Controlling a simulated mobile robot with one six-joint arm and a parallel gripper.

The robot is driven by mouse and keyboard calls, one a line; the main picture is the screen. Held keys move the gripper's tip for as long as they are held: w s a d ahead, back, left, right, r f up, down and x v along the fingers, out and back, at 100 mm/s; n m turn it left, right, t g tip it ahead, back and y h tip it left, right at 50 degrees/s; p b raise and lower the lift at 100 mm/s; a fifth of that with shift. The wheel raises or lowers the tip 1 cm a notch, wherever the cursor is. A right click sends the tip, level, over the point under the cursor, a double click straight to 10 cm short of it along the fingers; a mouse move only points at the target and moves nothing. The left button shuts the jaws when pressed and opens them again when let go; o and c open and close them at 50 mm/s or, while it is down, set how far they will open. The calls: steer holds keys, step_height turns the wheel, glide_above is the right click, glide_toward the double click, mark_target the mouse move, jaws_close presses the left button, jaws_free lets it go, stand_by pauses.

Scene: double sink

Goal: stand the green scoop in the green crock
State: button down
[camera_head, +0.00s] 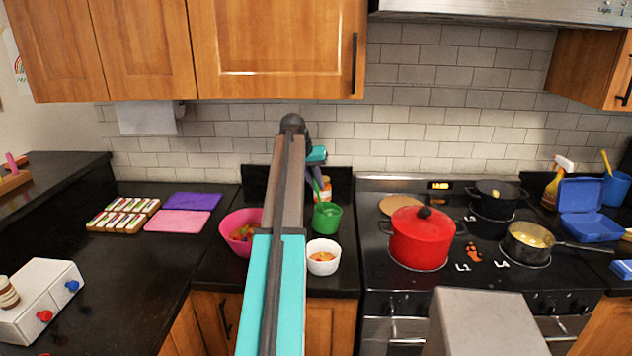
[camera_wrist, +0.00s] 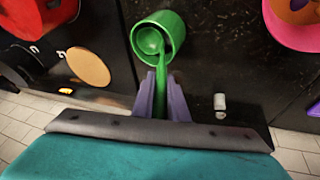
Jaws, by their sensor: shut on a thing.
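The green crock (camera_head: 327,217) stands on the dark counter between the pink bowl and the stove; in the wrist view (camera_wrist: 147,40) its open mouth faces my gripper. My gripper (camera_head: 318,186) is above and just behind the crock in the head view. In the wrist view its purple fingers (camera_wrist: 161,98) are shut on the green scoop (camera_wrist: 161,78). The scoop's stem runs from the fingers to the crock's mouth, and its far end appears within the rim. How deep it sits, and whether it touches the crock, I cannot tell.
A pink bowl (camera_head: 234,226) stands left of the crock and a white bowl (camera_head: 322,265) in front. A red pot (camera_head: 420,240) and a round brown board (camera_head: 399,204) are on the stove at right. A small white object (camera_wrist: 220,103) stands near my fingers.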

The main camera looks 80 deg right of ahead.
steer(key=shift+f, duration=0.3)
steer(key=c, duration=1.7)
jaws_free()
steer(key=shift+o, duration=0.2)
steer(key=shift+r, duration=0.2)
steer(key=b+v, duration=0.3)
steer(key=v, duration=1)
steer(key=shift+r, duration=0.2)
steer(key=shift+a, duration=0.1)
